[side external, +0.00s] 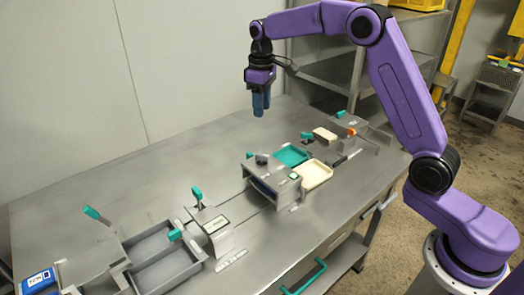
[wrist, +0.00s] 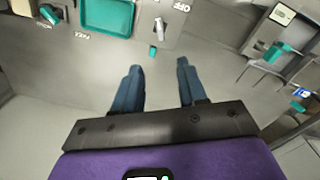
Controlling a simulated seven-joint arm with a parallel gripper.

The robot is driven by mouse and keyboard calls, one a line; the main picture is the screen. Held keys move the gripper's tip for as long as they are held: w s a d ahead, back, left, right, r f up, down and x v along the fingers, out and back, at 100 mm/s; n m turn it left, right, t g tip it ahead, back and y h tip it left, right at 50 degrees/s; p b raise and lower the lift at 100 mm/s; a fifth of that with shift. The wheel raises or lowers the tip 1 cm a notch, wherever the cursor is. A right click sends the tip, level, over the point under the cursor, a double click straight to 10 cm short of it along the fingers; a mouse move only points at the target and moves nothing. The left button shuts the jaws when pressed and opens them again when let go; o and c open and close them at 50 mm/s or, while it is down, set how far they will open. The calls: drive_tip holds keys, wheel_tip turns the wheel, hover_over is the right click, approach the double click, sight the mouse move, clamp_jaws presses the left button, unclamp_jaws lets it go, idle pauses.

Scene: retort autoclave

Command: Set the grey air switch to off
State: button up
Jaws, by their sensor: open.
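A small grey lever switch (wrist: 158,28) stands on a metal panel near the top of the wrist view, below an upside-down OFF label (wrist: 182,7). It appears to be the dark switch (side external: 261,159) on top of the middle metal box (side external: 275,185) in the side view. Its exact setting is hard to tell. My gripper (side external: 261,108) hangs above and behind that box, pointing down, with blue fingers. In the wrist view my gripper (wrist: 160,66) is open and empty, its fingertips apart from the switch.
An orange lever (side external: 351,131) is at the right. The table behind the boxes is clear.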

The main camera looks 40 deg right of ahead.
sight(262, 154)
wheel_tip(262, 154, down, 16)
drive_tip(key=shift+f, duration=0.1)
idle(0.4)
clamp_jaws()
